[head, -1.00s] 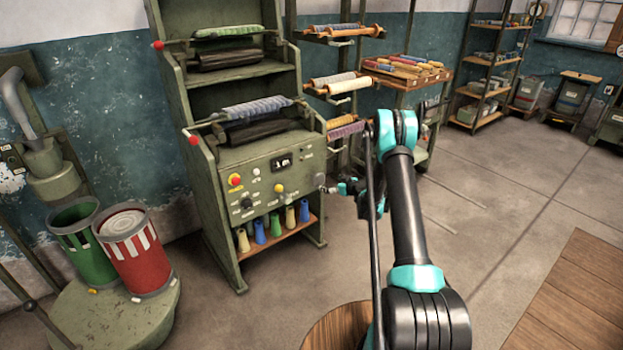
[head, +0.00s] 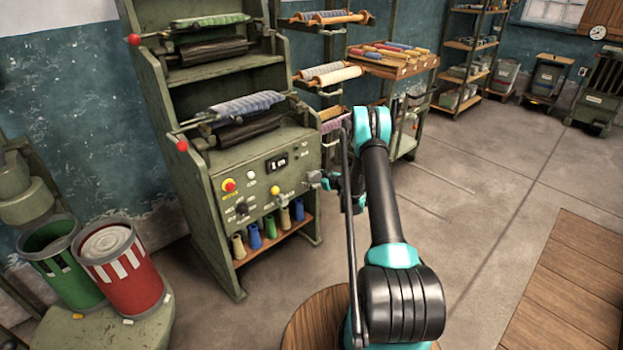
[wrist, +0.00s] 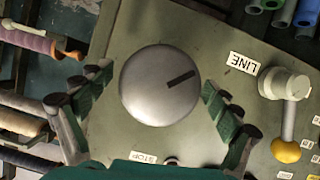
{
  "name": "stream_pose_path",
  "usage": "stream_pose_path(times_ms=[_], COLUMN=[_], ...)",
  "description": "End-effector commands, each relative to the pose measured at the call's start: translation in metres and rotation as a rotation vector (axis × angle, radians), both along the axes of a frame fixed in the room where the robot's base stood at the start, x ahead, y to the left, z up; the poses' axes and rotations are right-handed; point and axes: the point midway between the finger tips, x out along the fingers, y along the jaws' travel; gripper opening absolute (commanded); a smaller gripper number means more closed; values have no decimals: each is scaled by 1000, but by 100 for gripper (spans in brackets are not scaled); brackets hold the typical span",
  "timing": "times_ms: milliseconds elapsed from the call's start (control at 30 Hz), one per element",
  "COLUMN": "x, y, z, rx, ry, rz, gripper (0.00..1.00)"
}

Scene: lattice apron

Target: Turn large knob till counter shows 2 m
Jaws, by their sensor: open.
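The large knob is a round silver disc (wrist: 160,86) with a dark slot mark, in the middle of the wrist view. In the head view it appears as a pale shape (head: 313,178) at the panel's right edge. My gripper (wrist: 156,82) is open, with one green-padded finger on each side of the knob; contact cannot be told. In the head view my gripper (head: 328,181) is close in front of the panel. The counter (head: 277,163) is a dark window with white characters, too small to read surely.
A lever with a yellow ball (wrist: 286,150) sits right of the knob, near a LINE label (wrist: 243,63). A STOP label (wrist: 145,157) is below the knob. The green machine (head: 215,170) has a red button (head: 228,185). A rack of spools (head: 330,75) stands behind; open floor lies right.

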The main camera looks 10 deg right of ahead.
Motion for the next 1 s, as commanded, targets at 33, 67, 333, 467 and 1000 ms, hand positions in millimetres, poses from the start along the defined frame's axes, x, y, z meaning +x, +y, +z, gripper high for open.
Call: stream_pose_path(times_ms=[33,67,333,467,1000], x=[0,0,0,0,0], y=[0,0,0,0,0], z=[0,0,0,0,0], rx=[0,0,0,0,96], ry=[0,0,0,0,70], rz=[0,0,0,0,1], gripper=[91,91,66,50,40])
